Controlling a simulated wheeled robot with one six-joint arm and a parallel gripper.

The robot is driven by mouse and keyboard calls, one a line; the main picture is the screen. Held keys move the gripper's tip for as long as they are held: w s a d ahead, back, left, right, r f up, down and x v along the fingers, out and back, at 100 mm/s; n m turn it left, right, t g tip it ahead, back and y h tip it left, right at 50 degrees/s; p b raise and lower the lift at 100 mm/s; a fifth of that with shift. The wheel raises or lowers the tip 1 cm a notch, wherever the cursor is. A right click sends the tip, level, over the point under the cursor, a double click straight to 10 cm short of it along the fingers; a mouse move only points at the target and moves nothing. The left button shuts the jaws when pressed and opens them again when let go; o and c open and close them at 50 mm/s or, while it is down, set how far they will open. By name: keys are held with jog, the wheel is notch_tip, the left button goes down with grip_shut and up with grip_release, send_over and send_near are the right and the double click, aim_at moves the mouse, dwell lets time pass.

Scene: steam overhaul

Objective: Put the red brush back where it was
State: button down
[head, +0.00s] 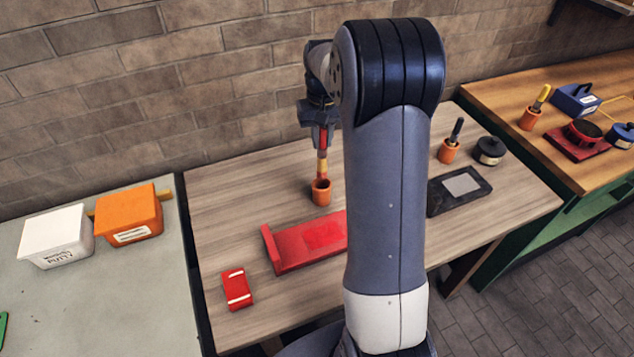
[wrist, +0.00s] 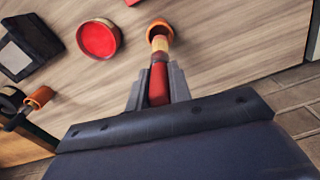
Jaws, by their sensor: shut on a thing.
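My gripper (head: 322,128) is shut on the red brush (head: 322,148), just above an orange cup (head: 321,195) on the wooden table. The brush hangs about upright, with its red handle between the jaws and its pale lower part pointing down. In the wrist view, the brush (wrist: 158,84) runs from between my gripper's fingers (wrist: 157,88) to the orange cup (wrist: 156,24). Its lower end meets the cup's mouth in both views. I cannot tell how deep it reaches inside.
A red tray (head: 295,245) and small red block (head: 238,289) lie in front. A round red pot (wrist: 98,38) shows in the wrist view. Right of my arm are a black tray (head: 444,199), another cup with a dark brush (head: 448,152) and a dark pot (head: 489,150). A brick wall stands behind.

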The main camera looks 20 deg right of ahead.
aim_at(322, 162)
notch_tip(322, 162, down, 10)
jog(key=shift+r+p, duration=0.25)
jog(key=shift+p, duration=0.5)
jog(key=shift+f, duration=0.15)
jog(key=c, duration=1.3)
grip_release()
notch_tip(322, 162, up, 12)
jog(key=shift+r+b, duration=0.2)
jog(key=shift+b, duration=0.55)
